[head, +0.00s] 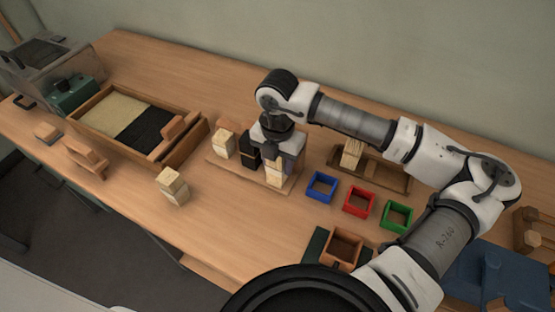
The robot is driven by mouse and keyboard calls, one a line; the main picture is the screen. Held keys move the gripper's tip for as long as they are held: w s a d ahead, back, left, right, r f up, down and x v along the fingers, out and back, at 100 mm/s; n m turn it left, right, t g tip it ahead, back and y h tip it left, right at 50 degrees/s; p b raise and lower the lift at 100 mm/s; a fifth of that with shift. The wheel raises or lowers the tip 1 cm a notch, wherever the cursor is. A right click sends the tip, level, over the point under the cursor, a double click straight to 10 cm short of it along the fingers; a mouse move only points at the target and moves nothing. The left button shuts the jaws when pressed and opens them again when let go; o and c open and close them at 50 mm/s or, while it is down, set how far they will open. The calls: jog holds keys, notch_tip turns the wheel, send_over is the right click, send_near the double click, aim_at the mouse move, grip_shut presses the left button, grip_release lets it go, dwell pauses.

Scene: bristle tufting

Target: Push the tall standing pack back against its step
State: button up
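My gripper (276,160) points down over a low wooden board (213,161), at the top of a pale pack (275,177). The finger gap is too small and partly hidden to tell open from shut, or whether it touches that pack. A black-wrapped pack (250,158) and another pale pack (223,144) stand to its left on the same board. A separate pale banded pack (172,186) stands on the bare table. Another pale pack (352,154) stands in a wooden tray. I cannot tell for sure which is the tall pack; its step is not clearly visible.
Blue (321,187), red (359,201) and green (396,216) open frames sit right of the board. A wooden box (205,137) with cream and black bristle sections lies left. A brown open box (344,246) is near the front. The front-middle table is clear.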

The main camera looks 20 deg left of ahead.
jog(key=c, duration=0.5)
jog(key=shift+w+d+b, duration=0.2)
jog(key=shift+w+b, duration=0.3)
jog(key=shift+w, duration=0.5)
jog(key=shift+w+r, duration=0.1)
jog(key=shift+w, duration=0.05)
jog(key=o, duration=1.1)
notch_tip(320, 180, up, 14)
jog(key=shift+f+b, duration=0.1)
jog(key=shift+b, duration=1.15)
